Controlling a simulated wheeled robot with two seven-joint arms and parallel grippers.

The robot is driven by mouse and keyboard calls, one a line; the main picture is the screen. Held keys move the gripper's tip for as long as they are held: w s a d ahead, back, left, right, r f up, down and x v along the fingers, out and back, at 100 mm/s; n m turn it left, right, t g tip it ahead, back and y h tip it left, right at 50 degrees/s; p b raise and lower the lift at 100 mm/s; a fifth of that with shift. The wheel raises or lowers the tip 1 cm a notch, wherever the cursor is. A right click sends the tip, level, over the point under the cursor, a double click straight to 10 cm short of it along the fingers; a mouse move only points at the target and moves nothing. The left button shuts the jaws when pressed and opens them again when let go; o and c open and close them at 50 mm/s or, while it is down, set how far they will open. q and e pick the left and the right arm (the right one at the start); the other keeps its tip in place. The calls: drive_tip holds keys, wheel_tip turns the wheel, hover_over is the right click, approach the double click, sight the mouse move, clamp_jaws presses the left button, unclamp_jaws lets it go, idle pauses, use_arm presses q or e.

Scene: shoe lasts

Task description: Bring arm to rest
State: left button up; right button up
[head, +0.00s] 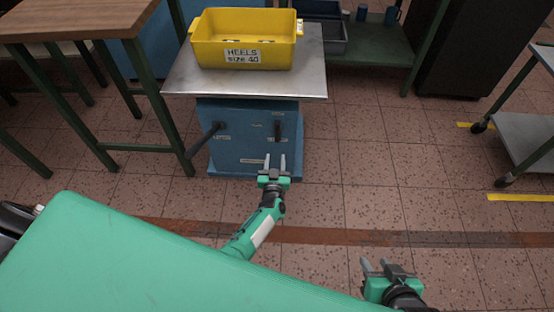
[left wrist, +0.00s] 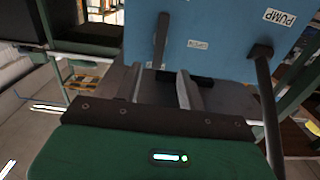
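My left gripper (head: 275,161) points away from me in front of the blue cabinet, low and near its base. Its two fingers are apart with nothing between them. In the left wrist view the left gripper (left wrist: 157,82) also shows an empty gap between its fingers. My right gripper (head: 374,264) is over the tiled floor at the lower right of the head view. Its fingers are apart and empty.
A blue cabinet (head: 240,145) with black levers and a metal top (head: 180,82) stands ahead. A yellow bin (head: 215,50) labelled HEELS sits on it. A wooden table (head: 75,18) is at the left, a wheeled cart (head: 530,130) at the right. The floor right of the cabinet is clear.

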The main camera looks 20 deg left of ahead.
idle(0.6)
